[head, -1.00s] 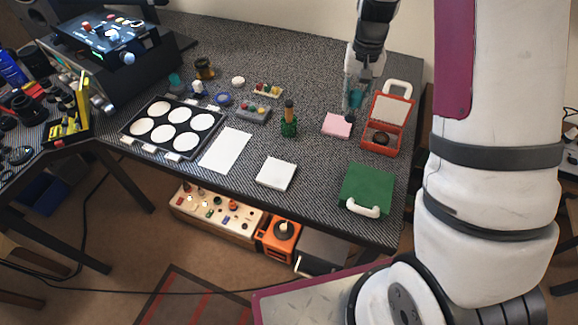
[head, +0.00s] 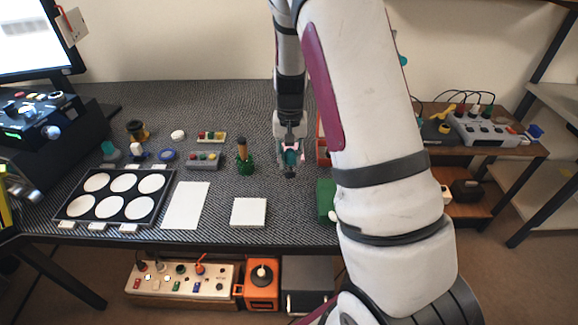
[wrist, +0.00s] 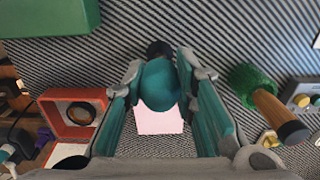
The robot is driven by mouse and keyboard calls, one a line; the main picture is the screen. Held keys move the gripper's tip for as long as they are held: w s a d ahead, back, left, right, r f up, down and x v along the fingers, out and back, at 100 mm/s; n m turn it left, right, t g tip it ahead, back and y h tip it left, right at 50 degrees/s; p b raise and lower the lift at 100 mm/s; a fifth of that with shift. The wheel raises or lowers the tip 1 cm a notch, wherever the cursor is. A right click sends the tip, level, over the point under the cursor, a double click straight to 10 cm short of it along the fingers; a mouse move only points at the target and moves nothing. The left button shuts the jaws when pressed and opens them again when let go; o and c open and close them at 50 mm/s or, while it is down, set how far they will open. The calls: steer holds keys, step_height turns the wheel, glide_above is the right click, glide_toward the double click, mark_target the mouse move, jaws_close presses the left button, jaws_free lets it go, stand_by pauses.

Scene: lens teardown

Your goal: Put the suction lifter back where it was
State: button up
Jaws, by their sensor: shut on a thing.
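My gripper (head: 290,158) is shut on the suction lifter, a teal bulb with a dark round end. In the wrist view the lifter (wrist: 160,86) sits between the two teal finger pads, its dark end pointing away from my palm. In the head view the lifter (head: 291,157) is mostly hidden by the fingers, with the dark end lowest. I cannot tell whether it touches the table. A pink pad (wrist: 160,121) lies on the mat beyond the fingers; in the head view it is largely hidden behind my gripper.
The open red case (wrist: 75,116) with a dark lens is close by, mostly behind my arm in the head view. A green case (head: 326,198) lies in front. A green brush-like item with a wooden handle (head: 242,155) stands left. Bare mat lies between it and my gripper.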

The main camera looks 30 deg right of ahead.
mark_target(290, 166)
steer(key=shift+f, duration=1.55)
steer(key=shift+f, duration=0.15)
steer(key=o, duration=1.1)
